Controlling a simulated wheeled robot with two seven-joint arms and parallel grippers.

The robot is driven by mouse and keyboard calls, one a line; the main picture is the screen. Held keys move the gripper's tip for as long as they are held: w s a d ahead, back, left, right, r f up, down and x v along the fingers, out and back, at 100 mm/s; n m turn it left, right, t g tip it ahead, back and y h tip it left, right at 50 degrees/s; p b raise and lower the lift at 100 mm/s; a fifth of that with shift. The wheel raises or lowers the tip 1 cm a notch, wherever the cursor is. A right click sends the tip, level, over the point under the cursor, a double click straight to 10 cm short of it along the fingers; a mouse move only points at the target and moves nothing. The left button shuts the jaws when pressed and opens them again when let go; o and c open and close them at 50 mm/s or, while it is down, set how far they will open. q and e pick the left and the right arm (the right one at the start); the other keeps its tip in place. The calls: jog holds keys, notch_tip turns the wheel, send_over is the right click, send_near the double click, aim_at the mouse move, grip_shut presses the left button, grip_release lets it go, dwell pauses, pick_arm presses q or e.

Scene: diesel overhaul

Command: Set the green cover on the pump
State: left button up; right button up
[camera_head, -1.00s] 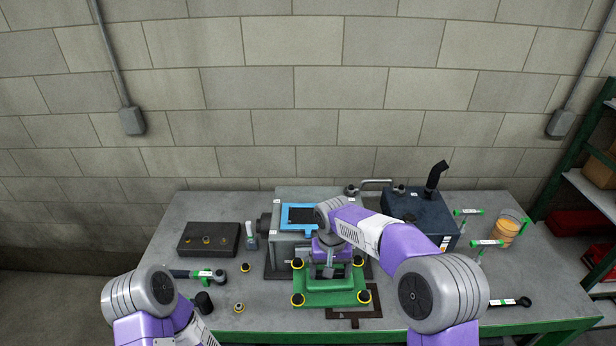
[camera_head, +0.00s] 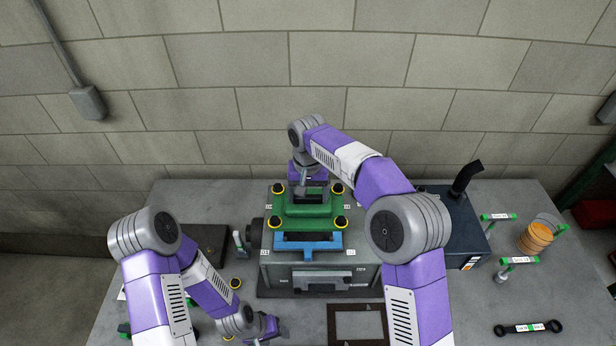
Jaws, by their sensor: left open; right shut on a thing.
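The green cover (camera_head: 308,226) has yellow-and-black knobs at its corners. My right gripper (camera_head: 308,190) is shut on the raised middle of the cover. The cover is over the back part of the grey pump (camera_head: 318,272). A blue frame (camera_head: 308,245) on the pump's top shows in front of the cover; the rest of it is hidden. I cannot tell whether the cover touches the pump. My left gripper (camera_head: 268,330) is low at the bottom of the picture, left of the pump's front, open, its fingers partly hidden.
A dark box with a bent black pipe (camera_head: 455,220) stands right of the pump. An orange container (camera_head: 538,236), green-tagged stands (camera_head: 516,262) and a dark wrench (camera_head: 528,328) are at the right. A flat brown frame (camera_head: 358,322) lies in front of the pump.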

aim_at(308, 205)
pick_arm(q)
jog(key=shift+s+r, duration=0.1)
jog(key=shift+s, duration=0.15)
pick_arm(e)
jog(key=shift+s+f, duration=0.25)
jog(key=shift+f, duration=0.1)
pick_arm(q)
jog(key=shift+f+b, duration=0.6)
jog(key=shift+f, duration=0.05)
pick_arm(e)
notch_tip(308, 205, down, 5)
jog(key=shift+r, duration=0.1)
pick_arm(q)
jog(key=shift+f, duration=0.25)
pick_arm(e)
jog(key=shift+f, duration=0.5)
pick_arm(q)
jog(key=shift+r, duration=0.15)
pick_arm(e)
jog(key=shift+s, duration=0.1)
pick_arm(q)
jog(key=shift+f+b, duration=0.55)
jog(key=shift+b, duration=0.15)
pick_arm(e)
jog(key=shift+f, duration=0.9)
jog(key=o, duration=1.1)
jog(key=shift+s, duration=0.1)
